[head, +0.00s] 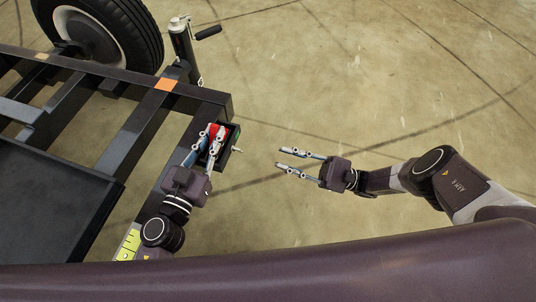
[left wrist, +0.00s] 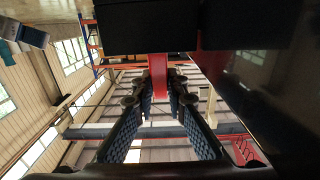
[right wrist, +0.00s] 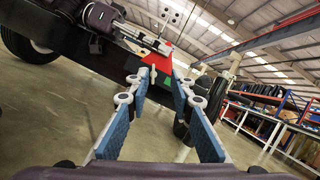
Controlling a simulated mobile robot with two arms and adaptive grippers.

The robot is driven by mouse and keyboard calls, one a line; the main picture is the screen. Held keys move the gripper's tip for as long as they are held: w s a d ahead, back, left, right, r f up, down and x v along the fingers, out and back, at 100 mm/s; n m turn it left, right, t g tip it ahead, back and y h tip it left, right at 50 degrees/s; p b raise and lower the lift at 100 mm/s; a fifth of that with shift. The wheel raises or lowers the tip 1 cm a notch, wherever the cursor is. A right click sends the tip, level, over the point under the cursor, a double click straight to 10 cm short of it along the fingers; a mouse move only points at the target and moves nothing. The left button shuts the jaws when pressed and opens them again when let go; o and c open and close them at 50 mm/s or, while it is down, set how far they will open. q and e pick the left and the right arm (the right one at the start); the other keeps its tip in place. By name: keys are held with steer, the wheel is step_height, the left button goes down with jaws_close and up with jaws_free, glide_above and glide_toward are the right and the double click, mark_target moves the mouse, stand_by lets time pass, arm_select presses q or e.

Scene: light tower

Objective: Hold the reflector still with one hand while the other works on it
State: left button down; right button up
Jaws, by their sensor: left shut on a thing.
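The red reflector (head: 214,130) is at the corner of the dark trailer frame (head: 205,100), beside a small black box-shaped part. My left gripper (head: 213,138) is shut on it from the near side and partly hides it. In the left wrist view the red reflector (left wrist: 158,73) runs between the two finger pads. In the right wrist view the reflector (right wrist: 157,63) shows as a red triangle beyond the fingertips. My right gripper (head: 281,158) is open and empty, to the right of the reflector and apart from it, over the floor.
A wheel (head: 100,35) and a jack stand with a black crank handle (head: 208,32) are at the upper left. An orange patch (head: 167,84) and a yellow marked strip (head: 129,243) are on the frame. A small metal pin (head: 237,150) sticks out. The floor to the right is clear.

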steer(key=shift+s+d, duration=0.2)
steer(key=shift+d, duration=0.65)
arm_select(q)
steer(key=c, duration=1.8)
jaws_free()
steer(key=shift+c, duration=0.2)
steer(key=shift+v, duration=3.75)
steer(key=shift+d, duration=0.15)
arm_select(e)
steer(key=shift+d, duration=0.1)
